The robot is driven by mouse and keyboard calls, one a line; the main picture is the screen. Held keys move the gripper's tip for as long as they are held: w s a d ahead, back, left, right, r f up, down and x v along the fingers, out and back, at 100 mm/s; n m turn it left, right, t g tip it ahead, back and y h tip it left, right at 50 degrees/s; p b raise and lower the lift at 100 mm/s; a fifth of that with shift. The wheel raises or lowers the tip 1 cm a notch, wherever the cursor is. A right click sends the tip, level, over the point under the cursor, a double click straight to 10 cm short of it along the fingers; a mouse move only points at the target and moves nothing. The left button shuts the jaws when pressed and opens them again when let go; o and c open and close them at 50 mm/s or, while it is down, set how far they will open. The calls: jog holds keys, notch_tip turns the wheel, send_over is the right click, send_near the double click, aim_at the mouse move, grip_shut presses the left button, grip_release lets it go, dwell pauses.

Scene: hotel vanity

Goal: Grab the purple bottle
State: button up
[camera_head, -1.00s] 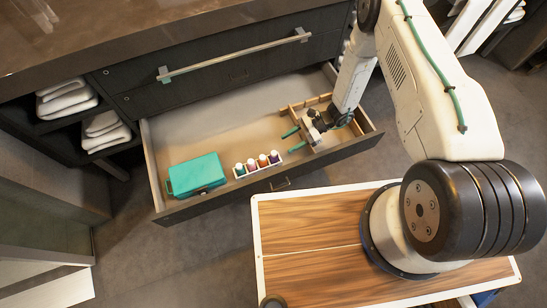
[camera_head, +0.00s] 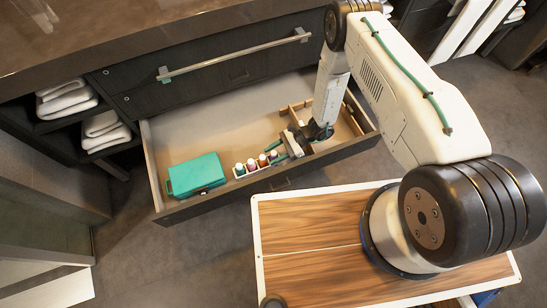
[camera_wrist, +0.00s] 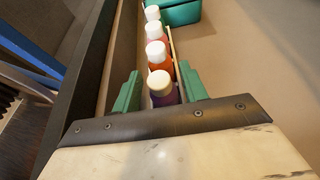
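The purple bottle (camera_head: 273,156) has a white cap and stands at the right end of a row of small bottles in the open drawer. In the wrist view the purple bottle (camera_wrist: 165,98) is the nearest one, upright, its lower part hidden by my gripper's body. My gripper (camera_head: 276,151) has reached the row's right end, low in the drawer. In the wrist view my gripper (camera_wrist: 160,80) is open, with one green finger on each side of the bottle and a visible gap to each.
A teal box (camera_head: 196,175) lies left of the row. The drawer's front wall (camera_head: 230,195) runs close beside the bottles. A wooden divider (camera_head: 335,148) is at right; the drawer's back middle is clear.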

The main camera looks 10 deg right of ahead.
jog(key=c, duration=0.7)
jog(key=shift+r, duration=0.15)
